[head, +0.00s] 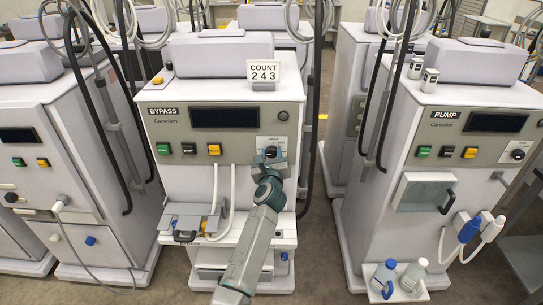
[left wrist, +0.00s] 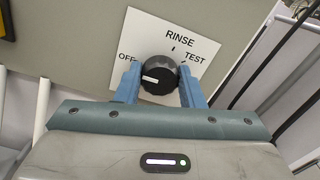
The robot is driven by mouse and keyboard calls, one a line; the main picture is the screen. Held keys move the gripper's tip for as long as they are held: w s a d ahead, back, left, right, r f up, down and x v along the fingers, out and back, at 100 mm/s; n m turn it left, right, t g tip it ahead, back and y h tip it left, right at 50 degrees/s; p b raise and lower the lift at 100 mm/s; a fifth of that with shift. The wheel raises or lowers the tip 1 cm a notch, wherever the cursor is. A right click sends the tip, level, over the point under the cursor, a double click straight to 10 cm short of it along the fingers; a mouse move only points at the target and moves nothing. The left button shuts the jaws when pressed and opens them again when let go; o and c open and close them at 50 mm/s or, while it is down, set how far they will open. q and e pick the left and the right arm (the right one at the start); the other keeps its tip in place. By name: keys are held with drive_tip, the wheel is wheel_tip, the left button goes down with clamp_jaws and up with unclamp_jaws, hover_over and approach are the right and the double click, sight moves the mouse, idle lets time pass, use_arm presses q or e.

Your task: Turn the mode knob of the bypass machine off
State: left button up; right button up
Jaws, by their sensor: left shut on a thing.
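The bypass machine (head: 222,95) stands in the middle of the head view, with a BYPASS label on its front. Its black round mode knob (left wrist: 158,76) sits on a white plate marked OFF, RINSE and TEST in the left wrist view. The knob's white pointer line points left, toward the OFF side and slightly below the word. My left gripper (head: 270,158) is at the knob, its two blue fingers on either side of it, shut on it. In the head view the gripper covers part of the knob and plate. My right gripper is not in view.
Green, black and orange buttons (head: 189,149) lie left of the knob on the same panel. The pump machine (head: 440,125) is to the right, and another machine (head: 45,150) to the left. Dark hoses hang between them.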

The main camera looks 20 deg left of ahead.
use_arm(q)
drive_tip(key=shift+f, duration=0.2)
drive_tip(key=o, duration=1)
drive_tip(key=shift+r, duration=0.1)
drive_tip(key=p+v, duration=0.3)
drive_tip(key=v, duration=0.8)
drive_tip(key=shift+p, duration=0.4)
drive_tip(key=shift+w, duration=0.1)
